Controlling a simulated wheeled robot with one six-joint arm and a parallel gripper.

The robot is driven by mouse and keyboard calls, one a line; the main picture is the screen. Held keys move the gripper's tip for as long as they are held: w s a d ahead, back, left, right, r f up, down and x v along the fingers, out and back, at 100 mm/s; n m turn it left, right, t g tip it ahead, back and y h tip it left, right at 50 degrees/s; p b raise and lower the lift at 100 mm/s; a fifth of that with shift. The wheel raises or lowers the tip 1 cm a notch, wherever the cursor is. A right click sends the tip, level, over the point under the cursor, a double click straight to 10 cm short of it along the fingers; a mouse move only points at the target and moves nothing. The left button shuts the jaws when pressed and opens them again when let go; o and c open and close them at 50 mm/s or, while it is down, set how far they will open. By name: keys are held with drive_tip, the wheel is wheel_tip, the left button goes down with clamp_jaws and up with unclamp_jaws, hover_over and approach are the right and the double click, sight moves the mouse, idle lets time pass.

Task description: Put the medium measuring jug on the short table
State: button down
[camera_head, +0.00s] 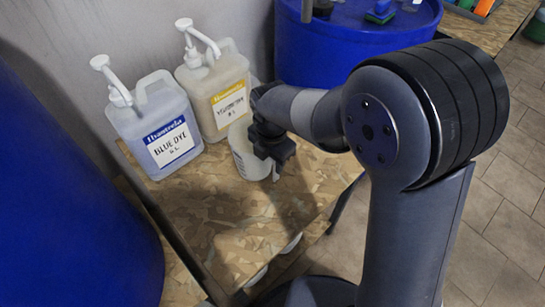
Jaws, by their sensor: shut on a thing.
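A whitish measuring jug (246,160) with markings on its side is at my gripper (272,155), over the back right part of a wood-chip board table (235,220). My gripper is shut on the jug's right side. The gripper's dark body hides part of the jug. I cannot tell whether the jug's base touches the table top. No other jug shows clearly for comparing size.
Two pump jerrycans, one labelled blue dye (155,125) and one with a yellow label (214,90), stand at the table's back, close to the jug. Blue drums stand at left (60,200) and behind (320,60). The front of the table top is clear.

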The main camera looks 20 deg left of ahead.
drive_tip(key=shift+f, duration=0.15)
drive_tip(key=c, duration=0.9)
unclamp_jaws()
drive_tip(key=shift+o, duration=0.2)
wheel_tip(320, 180, up, 12)
drive_tip(key=p, duration=0.2)
drive_tip(key=shift+s+d+r, duration=0.15)
drive_tip(key=shift+s+r, duration=0.05)
drive_tip(key=shift+s, duration=0.05)
